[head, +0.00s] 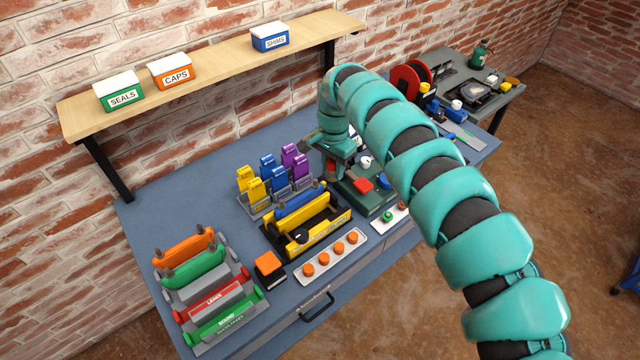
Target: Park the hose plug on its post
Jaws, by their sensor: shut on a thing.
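My gripper (332,158) is at the far end of my teal arm, low over the back middle of the blue bench, left of a dark green fixture (378,205). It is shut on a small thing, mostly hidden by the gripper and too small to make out. A bit of red shows just below the jaws. The fixture carries a red block (363,184) and a white round part (366,161). I cannot make out for sure the hose plug or its post; my arm covers part of that area.
Yellow, blue and purple blocks (278,176) stand left of my gripper. In front are a yellow-black rack (305,235), a tray of orange knobs (325,262) and coloured bars at left (215,300). A wooden shelf (215,75) with labelled boxes hangs above.

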